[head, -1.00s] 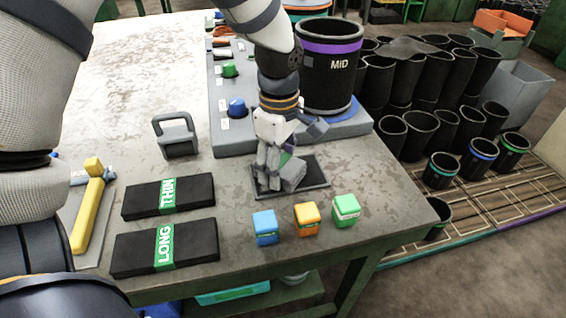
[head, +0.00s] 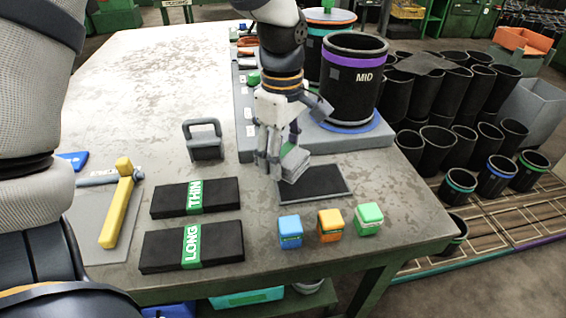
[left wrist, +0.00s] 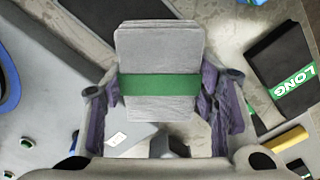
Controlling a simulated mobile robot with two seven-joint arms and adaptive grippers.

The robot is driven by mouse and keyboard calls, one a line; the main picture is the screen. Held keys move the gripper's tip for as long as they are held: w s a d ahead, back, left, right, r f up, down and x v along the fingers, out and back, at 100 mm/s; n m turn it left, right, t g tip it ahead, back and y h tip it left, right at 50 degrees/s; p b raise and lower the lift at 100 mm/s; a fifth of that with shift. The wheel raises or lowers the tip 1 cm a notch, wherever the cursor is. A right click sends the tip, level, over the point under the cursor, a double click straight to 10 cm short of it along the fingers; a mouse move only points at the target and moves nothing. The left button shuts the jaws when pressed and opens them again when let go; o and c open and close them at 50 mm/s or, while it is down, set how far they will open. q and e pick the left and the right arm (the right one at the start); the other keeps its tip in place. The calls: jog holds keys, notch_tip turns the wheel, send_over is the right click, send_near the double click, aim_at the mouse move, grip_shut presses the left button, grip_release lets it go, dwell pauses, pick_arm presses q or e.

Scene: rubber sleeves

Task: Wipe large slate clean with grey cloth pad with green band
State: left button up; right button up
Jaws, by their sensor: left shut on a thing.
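The large slate (head: 322,184) is a dark panel with a thin frame, lying flat near the table's front right. No marks show on its visible face. The grey cloth pad with the green band (head: 295,166) is in my left gripper (head: 279,160), at the slate's far left corner, and appears raised off it. In the left wrist view the pad (left wrist: 160,52) sits between the fingers (left wrist: 160,95), band across it, and part of the slate (left wrist: 95,18) shows behind it. My right gripper is not in view.
Blue (head: 290,232), orange (head: 331,225) and green (head: 368,218) blocks stand in front of the slate. THIN (head: 195,197) and LONG (head: 192,246) black sleeves lie left. A grey handled block (head: 204,142) and the MID sleeve (head: 353,85) stand behind.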

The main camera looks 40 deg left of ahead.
pick_arm(q)
jog(key=shift+r, duration=1.4)
